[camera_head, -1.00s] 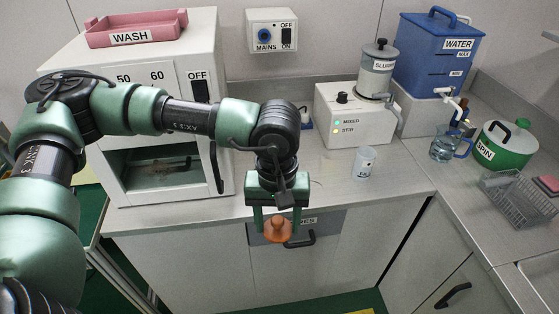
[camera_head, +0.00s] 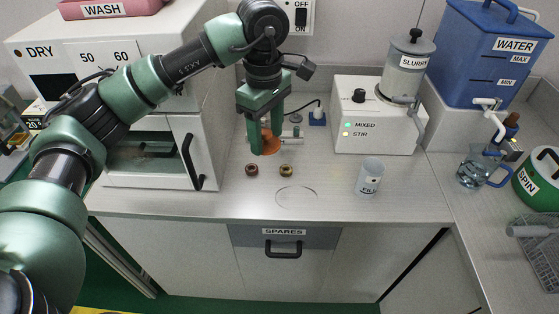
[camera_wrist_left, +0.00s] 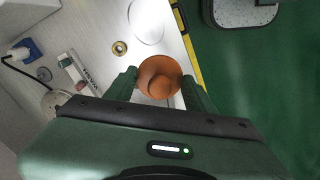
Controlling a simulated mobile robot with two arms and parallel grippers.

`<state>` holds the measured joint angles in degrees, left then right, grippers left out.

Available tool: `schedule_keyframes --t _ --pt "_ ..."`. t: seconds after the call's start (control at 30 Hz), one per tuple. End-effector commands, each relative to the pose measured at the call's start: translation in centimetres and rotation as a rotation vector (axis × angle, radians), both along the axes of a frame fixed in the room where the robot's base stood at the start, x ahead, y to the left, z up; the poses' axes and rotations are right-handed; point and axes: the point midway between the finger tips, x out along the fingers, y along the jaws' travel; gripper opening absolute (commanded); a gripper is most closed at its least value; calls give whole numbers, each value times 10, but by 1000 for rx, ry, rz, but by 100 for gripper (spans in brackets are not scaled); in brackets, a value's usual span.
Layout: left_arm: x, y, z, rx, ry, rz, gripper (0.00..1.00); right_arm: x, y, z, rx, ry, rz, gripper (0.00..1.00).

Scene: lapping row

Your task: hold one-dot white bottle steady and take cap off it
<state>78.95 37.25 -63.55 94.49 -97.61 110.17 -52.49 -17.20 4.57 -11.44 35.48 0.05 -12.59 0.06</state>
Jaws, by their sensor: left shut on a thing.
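A small white container (camera_head: 370,178) marked FILL, with a dark dot on its side, stands upright on the counter to the right of my left gripper. It may be the one-dot white bottle; I cannot make out a cap on it. My left gripper (camera_head: 267,143) is over the back of the counter beside the oven, well apart from that container. It is shut on a round orange-brown knobbed piece (camera_head: 268,146), which also shows between the fingers in the left wrist view (camera_wrist_left: 158,77). My right gripper is not in view.
A brown ring (camera_head: 251,169) and a brass ring (camera_head: 286,170) lie in front of my gripper. The DRY oven (camera_head: 190,150) stands left, the stirrer unit (camera_head: 375,135) behind the white container. A blue WATER tank (camera_head: 490,60) and glass jug (camera_head: 474,171) are at right.

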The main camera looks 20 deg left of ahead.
Motion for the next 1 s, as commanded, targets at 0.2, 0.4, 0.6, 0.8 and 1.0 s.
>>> schedule_keyframes --t 0.2,0.4,0.6,0.8,1.0 --pt "11 3 2 0 2 264 5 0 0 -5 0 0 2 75" --pt "12 3 -23 0 6 315 5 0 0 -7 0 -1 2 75" --pt "11 5 -74 3 8 315 5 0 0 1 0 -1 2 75" --pt "11 4 -124 2 6 313 5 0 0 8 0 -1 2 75" --pt "13 4 -151 2 1 312 5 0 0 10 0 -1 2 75"
